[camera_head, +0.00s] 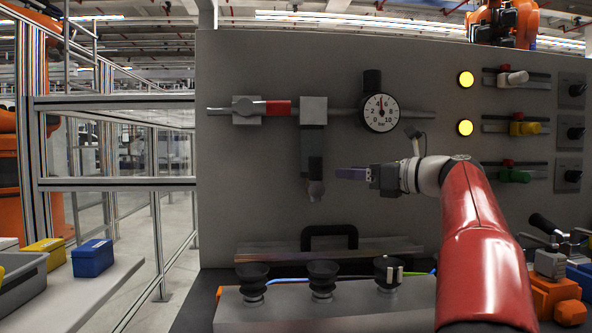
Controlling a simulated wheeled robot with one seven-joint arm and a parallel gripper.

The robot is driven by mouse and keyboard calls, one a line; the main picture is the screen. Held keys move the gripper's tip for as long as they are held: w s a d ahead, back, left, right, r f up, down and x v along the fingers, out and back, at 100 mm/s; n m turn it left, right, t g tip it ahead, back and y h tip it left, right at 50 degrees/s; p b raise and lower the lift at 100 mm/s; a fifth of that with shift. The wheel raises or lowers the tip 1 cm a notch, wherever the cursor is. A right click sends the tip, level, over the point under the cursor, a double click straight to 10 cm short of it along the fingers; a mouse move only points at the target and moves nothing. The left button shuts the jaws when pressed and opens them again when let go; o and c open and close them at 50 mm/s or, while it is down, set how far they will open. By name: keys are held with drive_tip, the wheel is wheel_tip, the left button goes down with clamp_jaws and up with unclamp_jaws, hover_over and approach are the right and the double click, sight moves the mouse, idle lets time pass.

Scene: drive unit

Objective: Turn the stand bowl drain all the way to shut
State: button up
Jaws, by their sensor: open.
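The stand bowl (312,150) is a dark cylinder hanging below a grey block on the air line of the grey panel. Its drain (315,188) is a small light grey piece at the bottom end, and its turn position is too small to tell. My gripper (342,173) points left, just to the right of the drain and slightly higher in the picture. A gap shows between its fingertips and the drain. The fingers are seen edge-on and hold nothing that I can see; they are open.
A pressure gauge (381,112) sits above my gripper. A black handle (329,237) and several dark suction cups (322,273) are below. Coloured sliders (525,128) and yellow lamps (466,79) are on the right. A blue box (92,258) stands on the left table.

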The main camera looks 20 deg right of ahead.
sight(321, 168)
drive_tip(key=x, duration=0.8)
drive_tip(key=shift+w+d+r, duration=0.1)
drive_tip(key=shift+w+r, duration=0.15)
drive_tip(key=shift+w, duration=0.05)
drive_tip(key=shift+c, duration=0.3)
clamp_jaws()
